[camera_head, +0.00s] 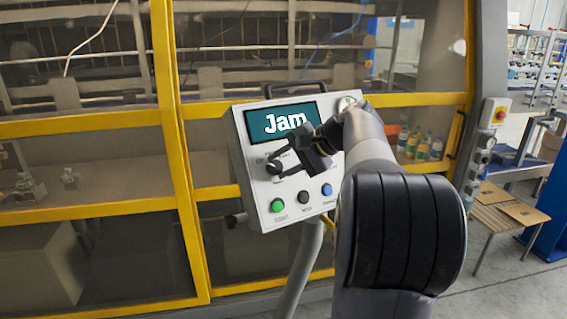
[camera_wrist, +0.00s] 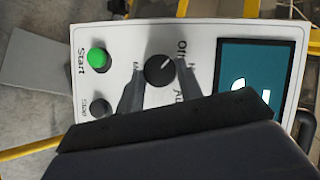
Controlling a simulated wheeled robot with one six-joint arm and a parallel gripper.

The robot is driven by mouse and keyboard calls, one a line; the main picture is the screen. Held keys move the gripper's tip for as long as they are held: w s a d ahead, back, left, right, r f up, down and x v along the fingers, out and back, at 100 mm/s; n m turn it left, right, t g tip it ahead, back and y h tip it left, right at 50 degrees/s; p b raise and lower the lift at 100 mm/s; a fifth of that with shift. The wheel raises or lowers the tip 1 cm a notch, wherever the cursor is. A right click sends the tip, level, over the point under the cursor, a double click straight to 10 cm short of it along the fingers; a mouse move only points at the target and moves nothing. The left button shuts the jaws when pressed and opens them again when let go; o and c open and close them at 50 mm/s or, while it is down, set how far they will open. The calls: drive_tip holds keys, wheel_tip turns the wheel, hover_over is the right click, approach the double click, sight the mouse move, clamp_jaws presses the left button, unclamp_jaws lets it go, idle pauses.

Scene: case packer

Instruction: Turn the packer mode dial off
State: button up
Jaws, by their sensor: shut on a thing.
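The black mode dial (camera_wrist: 159,71) is on the white control panel (camera_wrist: 122,40) in the wrist view. Its white pointer line slants up and right, roughly toward the lettering "Off" in that view. Other lettering around the dial is partly hidden by the fingers. My gripper (camera_wrist: 160,78) has one finger on each side of the dial and is shut on it. In the head view my gripper (camera_head: 274,166) reaches the dial at the panel's left side, below the screen (camera_head: 262,126), which reads "Jam".
Below the dial in the head view are green (camera_head: 277,205), black (camera_head: 303,197) and blue (camera_head: 326,190) buttons. A black handle (camera_head: 296,86) tops the panel. Yellow machine framing (camera_head: 185,190) stands close behind. Bottles (camera_head: 423,147) show behind my arm.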

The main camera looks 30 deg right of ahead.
drive_tip(key=shift+f, duration=0.1)
drive_tip(key=o, duration=1)
drive_tip(key=b+v, duration=0.1)
drive_tip(key=v, duration=1)
drive_tip(key=shift+w+a+f, duration=0.1)
drive_tip(key=p+x, duration=0.1)
drive_tip(key=x, duration=0.9)
drive_tip(key=shift+w+a+f, duration=0.1)
drive_tip(key=shift+w+a, duration=0.1)
drive_tip(key=shift+w, duration=0.05)
